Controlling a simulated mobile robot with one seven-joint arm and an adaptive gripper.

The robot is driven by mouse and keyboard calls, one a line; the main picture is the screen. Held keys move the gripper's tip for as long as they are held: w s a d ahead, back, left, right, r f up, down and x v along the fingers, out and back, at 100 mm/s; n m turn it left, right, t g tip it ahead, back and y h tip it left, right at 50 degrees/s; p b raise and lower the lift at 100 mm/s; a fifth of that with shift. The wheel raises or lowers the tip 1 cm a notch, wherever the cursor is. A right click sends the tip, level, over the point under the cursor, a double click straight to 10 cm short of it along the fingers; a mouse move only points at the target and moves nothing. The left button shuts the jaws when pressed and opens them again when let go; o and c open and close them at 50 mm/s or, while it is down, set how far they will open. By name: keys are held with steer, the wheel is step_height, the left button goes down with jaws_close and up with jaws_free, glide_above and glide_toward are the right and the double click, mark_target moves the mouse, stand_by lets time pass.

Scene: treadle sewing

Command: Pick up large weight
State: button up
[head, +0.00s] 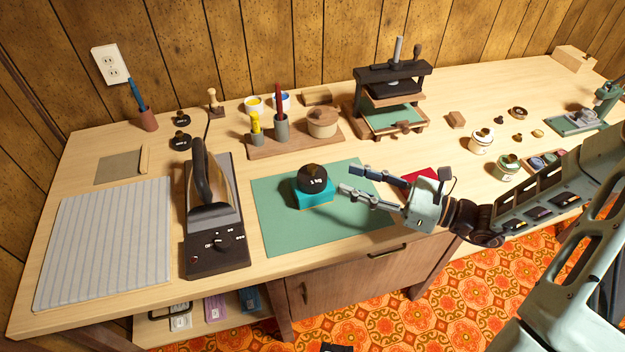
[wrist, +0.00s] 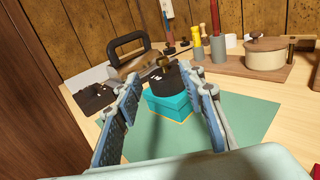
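The large weight (head: 314,179) is a black, round weight marked "1 kg" with a knob on top. It sits on a teal block (head: 313,197) on the green mat (head: 280,230). My gripper (head: 346,177) is to the right of the weight, open, its fingers pointing left toward it. In the wrist view the weight (wrist: 165,80) and the teal block (wrist: 170,106) show between and beyond the two open fingers (wrist: 167,100). Nothing is between the fingertips that I can see touching them.
An iron (head: 208,178) on a dark base stands left of the mat. A wooden rack (head: 270,149) with cups and a lidded pot (head: 322,122) is behind it. A black press (head: 391,90) stands at the back. Smaller weights (head: 180,141) lie at the back left. The mat's front is clear.

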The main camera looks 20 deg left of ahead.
mark_target(312, 165)
steer(key=a, duration=0.3)
steer(key=w+a, duration=0.1)
steer(key=a, duration=0.3)
steer(key=w+a, duration=0.1)
steer(key=a, duration=0.2)
steer(key=shift+a+b, duration=0.2)
steer(key=shift+b, duration=0.1)
jaws_close()
steer(key=shift+w+r, duration=0.1)
